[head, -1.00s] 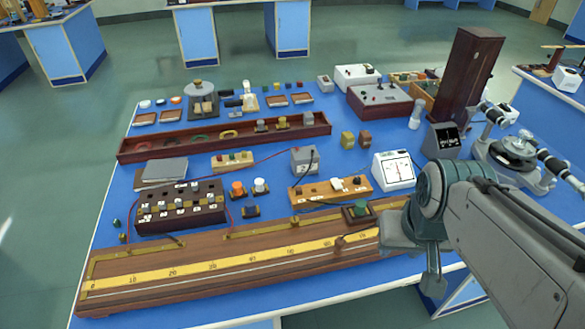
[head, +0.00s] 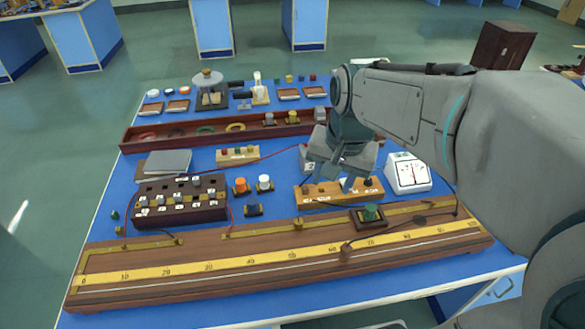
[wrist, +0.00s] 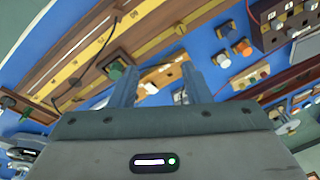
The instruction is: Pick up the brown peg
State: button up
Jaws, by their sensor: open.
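My gripper (head: 328,182) is open, pointing down over the wooden terminal board (head: 310,196) near the middle of the bench. In the wrist view my open gripper (wrist: 158,74) has its two fingers apart, with part of that board showing between and beyond them. Nothing is seen held. No peg is clearly brown. A small brownish piece (head: 120,231) stands left of the dark plug box, near a small green peg (head: 115,215); it is too small to identify surely. My arm hides part of the bench's right side.
The dark plug box (head: 180,212) stands left, a white meter (head: 407,174) right. A long dark red tray (head: 180,138) lies behind. The bench is crowded.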

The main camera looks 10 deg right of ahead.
jog(key=w+f+m+g+b, duration=0.1)
jog(key=w+f+m+b, duration=0.25)
jog(key=w+m, duration=0.45)
jog(key=m+g+b, duration=0.1)
jog(key=m+b, duration=0.2)
jog(key=m, duration=0.1)
send_over(307, 187)
jog(key=shift+h, duration=0.3)
jog(key=f, duration=0.9)
jog(key=s+f, duration=0.1)
jog(key=f, duration=0.3)
jog(key=shift+a+f, duration=0.15)
jog(key=shift+w+f, duration=0.25)
jog(key=shift+f, duration=1.15)
jog(key=shift+w+f, duration=0.2)
jog(key=shift+f, duration=1.15)
grip_shut()
